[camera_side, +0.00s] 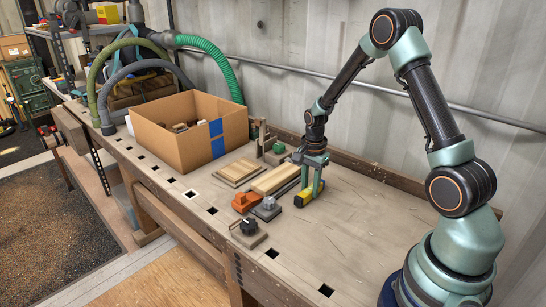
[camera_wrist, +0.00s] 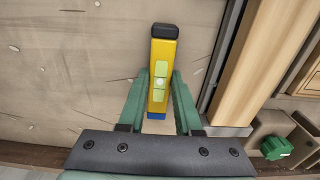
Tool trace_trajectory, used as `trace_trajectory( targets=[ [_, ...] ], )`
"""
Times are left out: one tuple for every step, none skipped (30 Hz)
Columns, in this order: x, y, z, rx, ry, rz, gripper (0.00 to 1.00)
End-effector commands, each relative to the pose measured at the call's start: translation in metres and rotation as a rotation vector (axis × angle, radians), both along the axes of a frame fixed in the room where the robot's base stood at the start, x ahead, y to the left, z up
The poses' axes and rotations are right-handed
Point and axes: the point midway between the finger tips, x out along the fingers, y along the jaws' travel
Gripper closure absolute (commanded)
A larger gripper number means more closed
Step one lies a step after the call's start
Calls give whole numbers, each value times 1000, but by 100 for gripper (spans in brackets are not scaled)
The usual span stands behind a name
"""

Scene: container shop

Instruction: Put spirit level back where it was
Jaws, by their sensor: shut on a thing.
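The spirit level (camera_side: 303,198) is a short yellow bar with dark end caps, low at the bench top in the side view. In the wrist view the spirit level (camera_wrist: 163,60) points away from me, with a black cap at its far end, a blue part at its near end and pale green vial windows. My gripper (camera_side: 313,187) is shut on it; in the wrist view the green fingers of my gripper (camera_wrist: 160,88) flank its sides. I cannot tell whether the level touches the bench.
Wooden boards (camera_side: 275,179) lie just left of the level, with an orange tool (camera_side: 246,201) and a grey block (camera_side: 266,210) near them. A cardboard box (camera_side: 180,150) with blue tape stands farther left. The bench top (camera_side: 350,215) right of the level is clear.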

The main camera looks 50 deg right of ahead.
Motion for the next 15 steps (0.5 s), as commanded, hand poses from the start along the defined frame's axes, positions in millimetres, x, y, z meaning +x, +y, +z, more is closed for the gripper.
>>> trace_trajectory(
  targets=[
    [0, 0, -1, 0, 0, 0, 100],
    [0, 0, -2, 0, -1, 0, 100],
    [1, 0, -1, -1, -2, 0, 100],
    [1, 0, -1, -1, -2, 0, 100],
    [1, 0, -1, -1, -2, 0, 100],
    [1, 0, -1, -1, -2, 0, 100],
    [1, 0, -1, -1, -2, 0, 100],
    [1, 0, -1, -1, -2, 0, 100],
    [0, 0, -2, -1, -1, 0, 100],
    [0, 0, -3, 0, -1, 0, 100],
    [0, 0, -4, 0, -1, 0, 100],
    [1, 0, -4, -1, -1, 0, 60],
    [1, 0, -4, -1, -2, 0, 48],
    [1, 0, -4, -1, -2, 0, 37],
    [1, 0, -4, -1, -2, 0, 37]
  ],
)
